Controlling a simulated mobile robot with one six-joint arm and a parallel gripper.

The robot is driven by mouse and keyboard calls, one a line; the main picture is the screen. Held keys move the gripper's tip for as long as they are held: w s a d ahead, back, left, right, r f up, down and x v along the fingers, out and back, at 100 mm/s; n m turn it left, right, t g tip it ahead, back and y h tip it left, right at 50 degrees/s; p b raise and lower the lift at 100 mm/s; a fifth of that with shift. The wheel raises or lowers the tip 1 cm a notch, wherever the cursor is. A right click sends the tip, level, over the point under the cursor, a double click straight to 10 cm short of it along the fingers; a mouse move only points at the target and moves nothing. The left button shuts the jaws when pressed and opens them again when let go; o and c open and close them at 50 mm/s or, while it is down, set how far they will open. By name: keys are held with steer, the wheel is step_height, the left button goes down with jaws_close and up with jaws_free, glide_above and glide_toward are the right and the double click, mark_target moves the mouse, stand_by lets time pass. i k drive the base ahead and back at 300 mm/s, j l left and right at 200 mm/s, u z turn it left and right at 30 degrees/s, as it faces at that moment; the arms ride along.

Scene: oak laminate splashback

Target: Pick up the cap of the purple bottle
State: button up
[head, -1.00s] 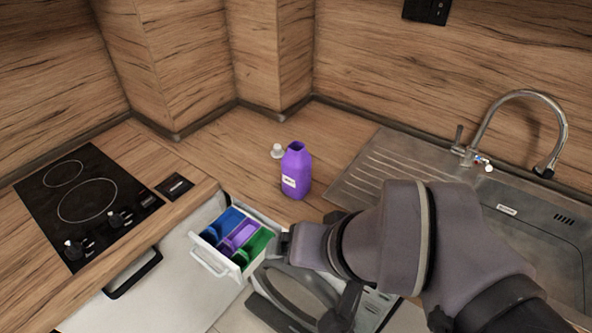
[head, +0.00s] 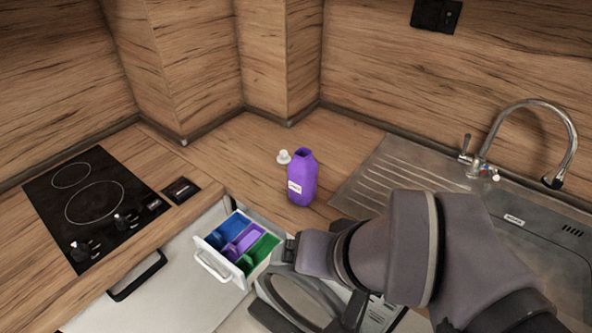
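The purple bottle (head: 302,182) stands upright on the wooden counter, with its top open and a white label on its front. A small white cap (head: 284,157) lies on the counter just left of and behind the bottle's top, apart from it as far as I can see. My arm reaches in from the lower right, in front of the counter. The dark end of my arm is beside the open drawer, below the bottle. My gripper's fingers cannot be made out, and it is well away from the cap.
An open drawer (head: 207,258) with blue, purple and green compartments juts out below the counter. A black hob (head: 112,219) lies at left. A steel sink (head: 527,243) with a curved tap (head: 543,105) is at right. The counter behind the cap is clear up to the wooden walls.

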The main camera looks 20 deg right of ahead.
mark_target(284, 158)
steer(key=i+j+z, duration=0.7)
steer(key=j+z, duration=0.3)
steer(key=l, duration=0.05)
